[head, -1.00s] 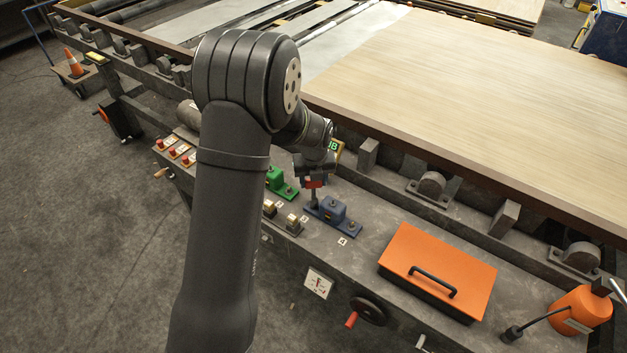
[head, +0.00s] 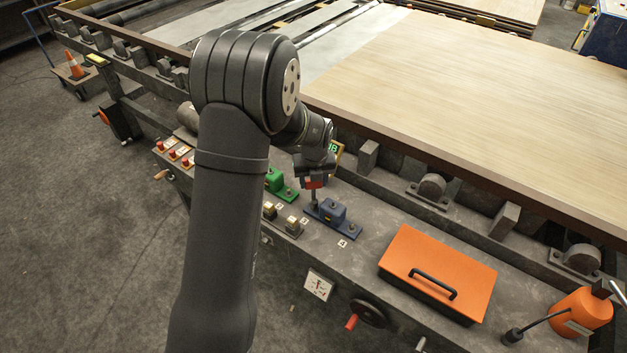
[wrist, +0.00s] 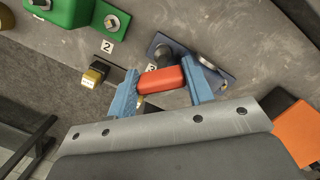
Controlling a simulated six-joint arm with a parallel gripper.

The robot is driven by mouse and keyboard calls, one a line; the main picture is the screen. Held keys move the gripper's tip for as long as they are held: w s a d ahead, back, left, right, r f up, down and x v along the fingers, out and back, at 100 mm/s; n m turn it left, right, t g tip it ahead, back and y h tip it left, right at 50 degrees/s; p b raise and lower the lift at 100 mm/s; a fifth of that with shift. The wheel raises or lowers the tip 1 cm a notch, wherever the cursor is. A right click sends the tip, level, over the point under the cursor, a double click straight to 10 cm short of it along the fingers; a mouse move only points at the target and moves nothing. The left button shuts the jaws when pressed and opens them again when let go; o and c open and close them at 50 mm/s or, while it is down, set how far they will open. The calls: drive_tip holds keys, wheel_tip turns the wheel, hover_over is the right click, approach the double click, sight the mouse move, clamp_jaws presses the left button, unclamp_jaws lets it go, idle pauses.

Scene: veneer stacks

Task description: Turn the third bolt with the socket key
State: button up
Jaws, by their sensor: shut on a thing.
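My gripper (wrist: 160,90) has its two blue fingers shut on the red handle of the socket key (wrist: 162,80). In the head view my gripper (head: 314,180) is above the left end of the blue bearing block (head: 332,212). The key's dark shaft points down to the blue block's left bolt position, beside the label 3 (wrist: 151,68). The key covers that bolt, so I cannot tell how fully the socket sits on it. The blue block also shows in the wrist view (wrist: 180,50), with a bare bolt on its other side.
A green block (head: 275,180) with bolts stands left of the blue one. Small dark blocks with yellowish tops (head: 270,210) stand in front. An orange lidded box (head: 438,268) lies to the right, and the wood sheet (head: 460,110) on its frame is behind.

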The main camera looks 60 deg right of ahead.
drive_tip(key=shift+r, duration=0.8)
idle(0.9)
drive_tip(key=shift+r, duration=2.45)
drive_tip(key=shift+f, duration=2.65)
drive_tip(key=shift+f, duration=1.1)
drive_tip(key=shift+m, duration=0.9)
